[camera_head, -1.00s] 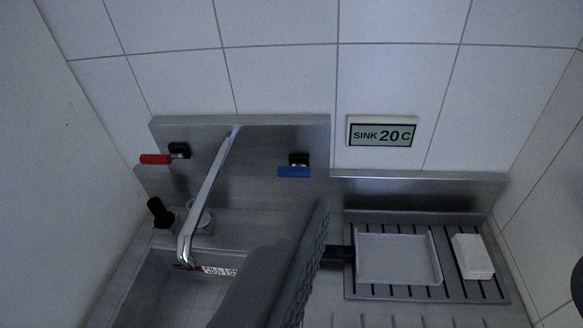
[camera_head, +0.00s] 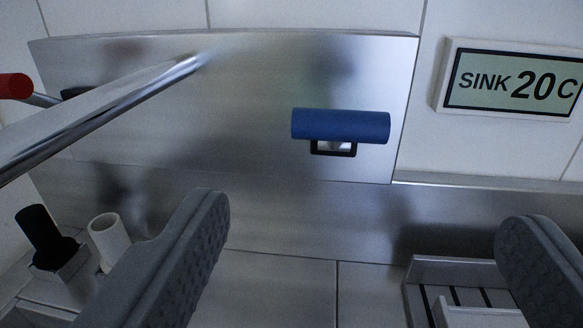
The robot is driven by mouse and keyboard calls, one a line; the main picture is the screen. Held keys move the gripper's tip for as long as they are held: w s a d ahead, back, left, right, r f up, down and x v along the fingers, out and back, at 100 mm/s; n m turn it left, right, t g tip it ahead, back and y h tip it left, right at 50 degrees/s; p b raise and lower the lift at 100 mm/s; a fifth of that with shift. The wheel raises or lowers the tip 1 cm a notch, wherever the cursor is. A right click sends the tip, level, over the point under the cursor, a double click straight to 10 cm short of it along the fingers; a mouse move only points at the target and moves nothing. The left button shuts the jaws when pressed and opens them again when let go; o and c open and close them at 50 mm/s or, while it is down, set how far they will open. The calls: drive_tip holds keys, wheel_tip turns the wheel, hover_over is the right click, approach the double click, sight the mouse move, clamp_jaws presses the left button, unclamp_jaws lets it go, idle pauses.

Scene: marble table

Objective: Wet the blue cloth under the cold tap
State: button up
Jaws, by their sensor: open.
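My gripper (camera_head: 365,225) is open and empty, its two grey padded fingers wide apart at the lower left and lower right. The blue tap handle (camera_head: 340,125) sticks out from the steel splashback, between and above the fingertips in the picture. Neither finger appears to touch it. The metal spout (camera_head: 110,110) crosses the upper left. The red tap handle (camera_head: 15,87) is at the left edge. No blue cloth is in view, and the basin is out of view or hidden.
A black-topped object (camera_head: 42,235) and a white cylinder (camera_head: 105,238) stand at lower left, close to the left finger. A slatted rack (camera_head: 440,270) is at lower right, partly behind the right finger. A "SINK 20C" display (camera_head: 515,78) hangs on the tiled wall.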

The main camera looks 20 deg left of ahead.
sight(341, 139)
drive_tip(key=w+a, duration=0.1)
drive_tip(key=w, duration=0.7)
drive_tip(key=w+a+f, duration=0.1)
drive_tip(key=w, duration=0.3)
drive_tip(key=shift+a, duration=0.35)
drive_tip(key=shift+w+a+r, duration=0.1)
drive_tip(key=shift+w+a, duration=0.1)
drive_tip(key=shift+w, duration=0.5)
drive_tip(key=c, duration=1.4)
drive_tip(key=f+t+b, duration=0.1)
drive_tip(key=b, duration=0.2)
drive_tip(key=shift+s+d+f+t, duration=0.1)
drive_tip(key=shift+s+f+t, duration=0.25)
drive_tip(key=shift+t, duration=0.05)
drive_tip(key=shift+s+f+t+y+b, duration=0.15)
drive_tip(key=shift+t+y+b, duration=0.2)
drive_tip(key=shift+t, duration=0.15)
